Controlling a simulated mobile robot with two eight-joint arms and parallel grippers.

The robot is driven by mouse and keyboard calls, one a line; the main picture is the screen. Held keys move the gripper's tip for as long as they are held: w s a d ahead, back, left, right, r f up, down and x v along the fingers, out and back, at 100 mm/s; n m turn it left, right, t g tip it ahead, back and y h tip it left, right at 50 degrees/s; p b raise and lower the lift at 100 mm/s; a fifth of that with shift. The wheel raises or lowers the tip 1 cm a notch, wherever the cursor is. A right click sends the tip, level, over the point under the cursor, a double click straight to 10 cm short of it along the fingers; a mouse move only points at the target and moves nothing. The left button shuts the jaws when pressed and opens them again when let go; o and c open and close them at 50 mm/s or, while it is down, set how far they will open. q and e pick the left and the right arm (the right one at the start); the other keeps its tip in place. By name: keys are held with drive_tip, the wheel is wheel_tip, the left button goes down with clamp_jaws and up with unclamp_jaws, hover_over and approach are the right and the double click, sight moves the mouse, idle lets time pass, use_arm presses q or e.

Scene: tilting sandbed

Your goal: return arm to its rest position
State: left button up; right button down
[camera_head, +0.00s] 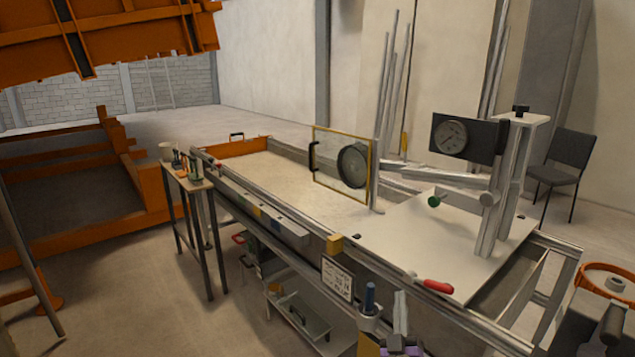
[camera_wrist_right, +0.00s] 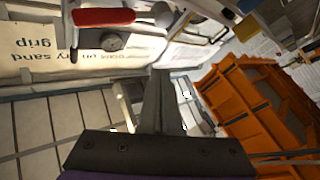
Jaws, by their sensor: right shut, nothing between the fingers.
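My right gripper (camera_head: 401,300) shows at the bottom of the head view, in front of the near side rail of the sandbed (camera_head: 372,262). Its grey fingers point up and are closed together with nothing between them. The right wrist view also shows the shut fingers (camera_wrist_right: 160,85) above the dark gripper body. They appear clear of the red handle (camera_head: 437,286), which lies on the rail and shows at the top left of the wrist view (camera_wrist_right: 104,17).
A blue-topped tool (camera_head: 370,298) stands close left of my right gripper. A gauge post (camera_head: 489,218) and glass-paned frame (camera_head: 328,165) stand on the bed. A narrow side table (camera_head: 188,182) is at left, an orange ring-topped bucket (camera_head: 605,284) at right. Floor is open at lower left.

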drive_tip(key=s+a+f+m+g+y, duration=0.1)
drive_tip(key=s+f+g, duration=0.5)
drive_tip(key=s, duration=0.6)
drive_tip(key=s+a+f+m+g+y, duration=0.15)
drive_tip(key=s+f+g, duration=0.4)
drive_tip(key=s, duration=0.65)
drive_tip(key=s+f+m+g+y, duration=0.15)
drive_tip(key=s+f+g, duration=0.4)
drive_tip(key=s, duration=0.65)
use_arm(q)
wheel_tip(320, 180, up, 16)
drive_tip(key=w+p, duration=0.2)
drive_tip(key=p, duration=1.2)
drive_tip(key=shift+f+t, duration=0.15)
drive_tip(key=shift+t, duration=0.15)
use_arm(e)
wheel_tip(320, 180, up, 16)
drive_tip(key=w, duration=0.2)
drive_tip(key=shift+w, duration=0.3)
use_arm(q)
drive_tip(key=shift+s, duration=0.1)
use_arm(e)
drive_tip(key=shift+s, duration=0.2)
drive_tip(key=shift+w, duration=0.1)
drive_tip(key=c, duration=1.5)
unclamp_jaws()
drive_tip(key=shift+c, duration=0.2)
